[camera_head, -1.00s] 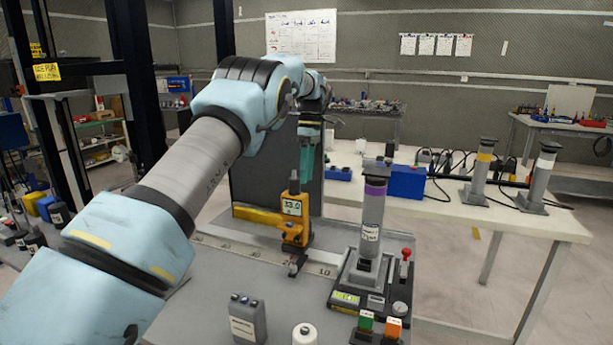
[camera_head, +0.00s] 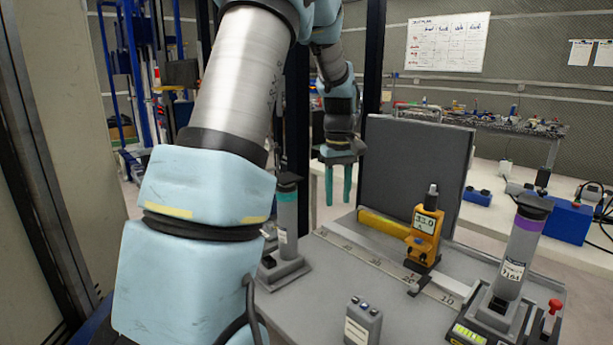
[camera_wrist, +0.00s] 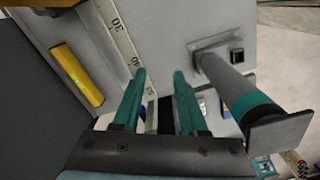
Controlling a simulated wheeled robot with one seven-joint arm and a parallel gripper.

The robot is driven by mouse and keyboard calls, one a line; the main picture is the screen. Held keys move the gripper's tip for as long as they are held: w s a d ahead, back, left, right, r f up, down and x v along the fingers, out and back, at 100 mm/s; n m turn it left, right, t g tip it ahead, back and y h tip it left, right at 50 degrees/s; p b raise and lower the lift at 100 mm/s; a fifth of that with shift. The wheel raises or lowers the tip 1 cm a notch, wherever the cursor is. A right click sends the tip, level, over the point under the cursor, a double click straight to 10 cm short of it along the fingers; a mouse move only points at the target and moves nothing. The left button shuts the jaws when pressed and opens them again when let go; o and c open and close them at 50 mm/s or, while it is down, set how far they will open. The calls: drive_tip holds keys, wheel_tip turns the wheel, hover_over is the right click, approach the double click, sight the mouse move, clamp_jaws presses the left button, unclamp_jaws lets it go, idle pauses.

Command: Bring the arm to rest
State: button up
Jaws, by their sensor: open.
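My gripper (camera_head: 338,182) hangs in the air with its two teal fingers pointing down, over the left end of the grey worktable (camera_head: 335,285). Its fingers are apart and nothing is between them. In the wrist view the open fingers (camera_wrist: 160,75) show above the table, with the ruler strip (camera_wrist: 113,30) to their left. A grey post with a teal band (camera_head: 287,225) stands on the table left of my gripper. In the wrist view this post (camera_wrist: 222,75) is to the right of the fingers and apart from them.
A dark upright panel (camera_head: 415,170) stands at the table's back, with a yellow level (camera_head: 385,226) before it. An orange gauge (camera_head: 425,235) is on the ruler. A purple-banded post (camera_head: 517,250) stands right.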

drive_tip(key=s+a+f+m, duration=0.2)
drive_tip(key=s+a, duration=0.5)
drive_tip(key=s, duration=0.2)
drive_tip(key=s+a+f+m+t, duration=0.1)
drive_tip(key=s+a+f+m, duration=0.1)
drive_tip(key=s+a, duration=0.5)
drive_tip(key=shift+s+a+m+t, duration=0.25)
drive_tip(key=shift+s+m+t, duration=0.05)
drive_tip(key=shift+s, duration=0.75)
idle(0.4)
